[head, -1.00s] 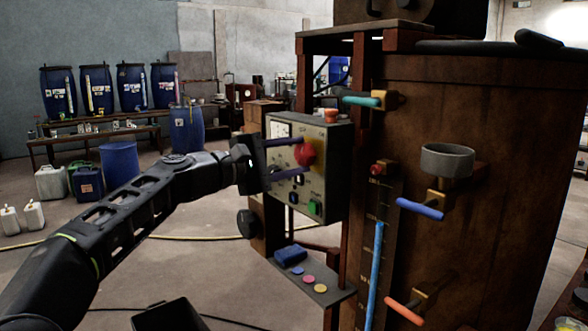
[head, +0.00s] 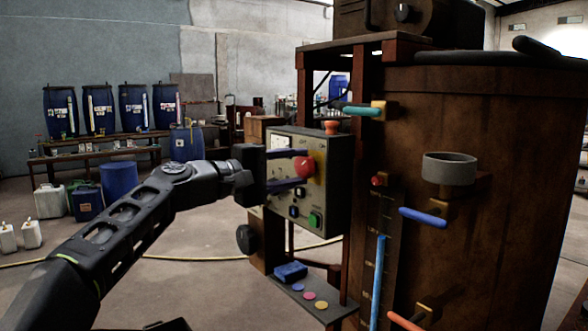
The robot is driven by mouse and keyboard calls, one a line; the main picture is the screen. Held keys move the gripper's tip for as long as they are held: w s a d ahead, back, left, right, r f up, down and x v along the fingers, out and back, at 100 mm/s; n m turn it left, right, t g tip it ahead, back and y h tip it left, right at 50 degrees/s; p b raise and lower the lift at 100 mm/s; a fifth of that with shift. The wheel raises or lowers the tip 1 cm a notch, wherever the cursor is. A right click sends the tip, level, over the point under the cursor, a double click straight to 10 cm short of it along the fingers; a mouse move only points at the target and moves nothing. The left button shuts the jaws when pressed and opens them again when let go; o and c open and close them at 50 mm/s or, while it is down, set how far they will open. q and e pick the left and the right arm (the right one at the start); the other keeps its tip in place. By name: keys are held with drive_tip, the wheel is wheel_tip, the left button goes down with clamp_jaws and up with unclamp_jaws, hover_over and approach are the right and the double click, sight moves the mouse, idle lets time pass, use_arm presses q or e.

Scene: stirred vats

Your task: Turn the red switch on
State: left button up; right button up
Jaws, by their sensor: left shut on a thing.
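The red switch (head: 303,168) is a round red knob on a yellowish backing, on the face of a grey control box (head: 338,185) in front of the wooden vat. My left gripper (head: 298,168) reaches in from the left. Its two dark fingers lie above and below the red switch and are shut on it. The fingers partly cover the panel around the switch. The switch's marked position is too small to read. My right gripper is not in view.
A green button (head: 315,220) and a smaller dark button sit below the switch. An orange-red knob (head: 331,127) stands on top of the box. A shelf (head: 330,312) below holds a blue block (head: 291,272) and coloured discs. Coloured handles stick out from the vat (head: 500,200).

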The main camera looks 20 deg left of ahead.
use_arm(q)
drive_tip(key=o, duration=1.4)
drive_tip(key=b+v, duration=0.1)
drive_tip(key=v, duration=0.6)
drive_tip(key=shift+s+a, duration=0.25)
drive_tip(key=shift+s, duration=0.05)
